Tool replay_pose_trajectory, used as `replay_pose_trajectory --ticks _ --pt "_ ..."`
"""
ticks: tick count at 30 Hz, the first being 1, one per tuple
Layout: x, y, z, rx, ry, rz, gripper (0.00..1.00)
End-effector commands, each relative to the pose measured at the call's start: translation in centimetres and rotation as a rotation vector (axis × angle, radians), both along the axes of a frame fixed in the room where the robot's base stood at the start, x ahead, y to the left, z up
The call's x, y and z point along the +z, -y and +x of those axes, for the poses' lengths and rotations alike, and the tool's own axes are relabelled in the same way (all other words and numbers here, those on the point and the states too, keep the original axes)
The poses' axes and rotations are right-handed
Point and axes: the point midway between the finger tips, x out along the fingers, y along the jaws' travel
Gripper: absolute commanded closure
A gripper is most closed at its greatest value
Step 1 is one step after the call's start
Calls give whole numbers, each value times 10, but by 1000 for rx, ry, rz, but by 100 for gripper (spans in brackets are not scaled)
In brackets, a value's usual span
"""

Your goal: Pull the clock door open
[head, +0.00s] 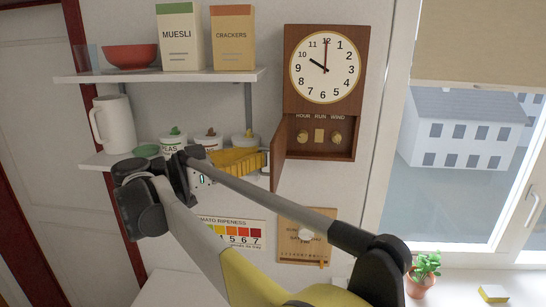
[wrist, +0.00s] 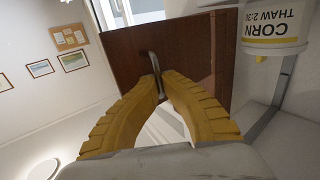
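The wooden wall clock (head: 325,66) has a white face, and below it an open compartment with brass knobs and the words HOUR, RUN, WIND. Its small brown door (head: 278,146) stands swung out at the compartment's left side, seen nearly edge-on. In the wrist view the door (wrist: 195,55) fills the upper middle, with a metal bar handle (wrist: 153,60) on it. My gripper (head: 262,160) is at the door's left side. In the wrist view its yellow fingers (wrist: 157,77) close in on both sides of the handle, which hides part of their contact.
Left of the door, a shelf (head: 95,160) holds a white pitcher (head: 113,124) and lidded jars close to my gripper. A CORN jar (wrist: 272,25) shows close by in the wrist view. A notice board (head: 305,237) hangs below the clock. A window is at right.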

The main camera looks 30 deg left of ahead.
Motion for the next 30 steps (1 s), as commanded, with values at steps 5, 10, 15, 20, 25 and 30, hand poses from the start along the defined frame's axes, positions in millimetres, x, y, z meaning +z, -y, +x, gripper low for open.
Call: replay_pose_trajectory --ticks 5,10,15,20,25,30 --pt "7 1 3 3 12 -6 100" --pt "7 1 3 2 12 -6 74" --pt "5 1 2 1 10 -4 70" --pt "4 0 0 1 9 -3 70" --pt "3 -12 -18 3 8 -3 70" --pt "4 -33 -51 3 8 -3 70"
